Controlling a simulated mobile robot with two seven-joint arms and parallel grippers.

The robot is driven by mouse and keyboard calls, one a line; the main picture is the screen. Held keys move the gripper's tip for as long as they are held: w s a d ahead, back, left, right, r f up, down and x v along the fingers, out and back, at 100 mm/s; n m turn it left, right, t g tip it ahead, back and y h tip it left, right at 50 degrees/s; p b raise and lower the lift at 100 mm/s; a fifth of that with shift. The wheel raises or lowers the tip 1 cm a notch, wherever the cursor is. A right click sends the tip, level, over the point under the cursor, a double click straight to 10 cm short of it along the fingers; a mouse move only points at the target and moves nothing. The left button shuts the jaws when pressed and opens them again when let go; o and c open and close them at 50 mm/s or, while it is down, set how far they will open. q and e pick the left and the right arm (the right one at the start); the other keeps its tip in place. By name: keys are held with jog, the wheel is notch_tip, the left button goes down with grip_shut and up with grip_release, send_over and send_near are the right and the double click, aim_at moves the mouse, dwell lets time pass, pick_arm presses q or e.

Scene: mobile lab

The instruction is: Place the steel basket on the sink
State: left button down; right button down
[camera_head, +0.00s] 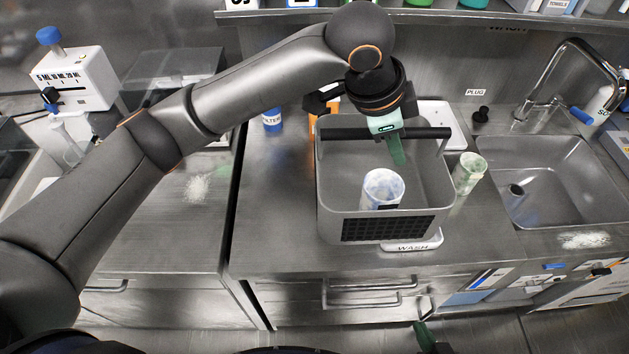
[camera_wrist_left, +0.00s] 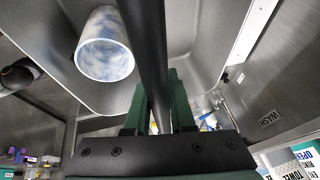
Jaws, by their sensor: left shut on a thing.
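The steel basket (camera_head: 390,228), a grey box with a dark mesh front panel and a black handle bar, is over the middle counter. A white and blue cup (camera_head: 383,188) stands in it; the cup also shows in the left wrist view (camera_wrist_left: 104,45). My left gripper (camera_head: 395,150) is shut on the basket's handle bar, which runs between its green fingers (camera_wrist_left: 160,105). I cannot tell whether the basket touches what is below it. The sink (camera_head: 560,185) is an empty basin to the right with a drain. Only a green tip of my right gripper (camera_head: 425,337) shows at the bottom edge.
A pale green cup (camera_head: 467,174) stands between basket and sink. A white tray marked WASH (camera_head: 412,246) shows under the basket's front. A chrome faucet (camera_head: 570,75) arches behind the sink. A black plug (camera_head: 481,114) is on the back counter. An overhead shelf (camera_head: 450,16) runs along the back.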

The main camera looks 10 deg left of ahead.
pick_arm(q)
send_over(321, 168)
jog(key=d, duration=0.4)
jog(key=f, duration=0.3)
jog(key=shift+s+f, duration=0.2)
jog(key=shift+s, duration=0.2)
jog(key=a+f, duration=0.3)
jog(key=f, duration=0.1)
jog(key=shift+w+a, duration=0.1)
jog(key=shift+w, duration=0.25)
jog(key=shift+w+a+f, duration=0.1)
jog(key=shift+a+f, duration=0.25)
jog(key=shift+f, duration=0.15)
jog(key=f, duration=0.3)
jog(key=shift+a, duration=0.4)
jog(key=shift+f, duration=0.45)
jog(key=c, duration=1.2)
grip_release()
jog(key=shift+f, duration=0.15)
jog(key=o, duration=0.4)
jog(key=shift+o, duration=0.2)
